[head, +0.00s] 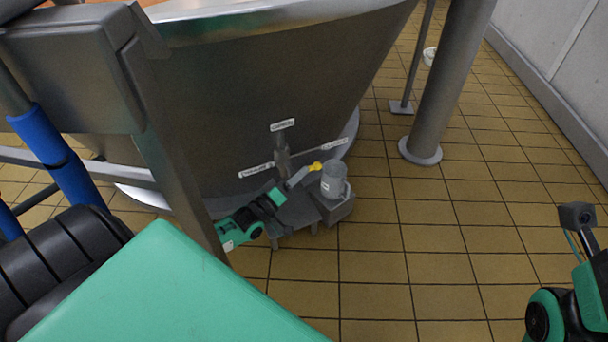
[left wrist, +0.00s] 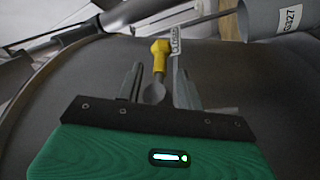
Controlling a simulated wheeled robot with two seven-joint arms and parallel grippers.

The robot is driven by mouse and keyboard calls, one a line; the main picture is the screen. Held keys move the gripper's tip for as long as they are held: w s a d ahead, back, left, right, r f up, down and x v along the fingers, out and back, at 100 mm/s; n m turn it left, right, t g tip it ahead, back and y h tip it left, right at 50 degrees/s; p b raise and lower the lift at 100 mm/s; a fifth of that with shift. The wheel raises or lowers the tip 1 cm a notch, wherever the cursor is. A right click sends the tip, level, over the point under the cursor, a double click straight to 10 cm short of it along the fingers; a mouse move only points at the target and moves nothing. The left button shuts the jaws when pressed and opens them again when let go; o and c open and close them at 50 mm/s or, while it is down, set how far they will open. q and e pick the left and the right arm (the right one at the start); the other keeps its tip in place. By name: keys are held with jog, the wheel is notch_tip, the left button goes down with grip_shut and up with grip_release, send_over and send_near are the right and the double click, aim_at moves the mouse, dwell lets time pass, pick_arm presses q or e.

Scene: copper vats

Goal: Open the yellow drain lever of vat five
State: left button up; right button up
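The vat (head: 250,90) is a large dull metal vessel; I cannot read a vat number on it. Low on its front is a drain valve (head: 283,158) with white labels around it. The yellow-tipped lever (head: 316,166) points right and slightly up from there. In the left wrist view, the yellow knob (left wrist: 160,48) and its grey stem stand between the two fingers. My left gripper (head: 290,183) is open at the lever, one finger on each side; contact is not clear. My right arm shows at the right edge; its fingers cannot be made out.
A grey cylindrical container (head: 333,180) stands on a low grey stand (head: 305,208) right beside the lever. A metal post (head: 445,85) and a thin leg (head: 415,60) stand to the right. Tiled floor (head: 430,240) is clear at front right.

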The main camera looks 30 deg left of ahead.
pick_arm(q)
jog(key=shift+x, duration=1.15)
grip_shut()
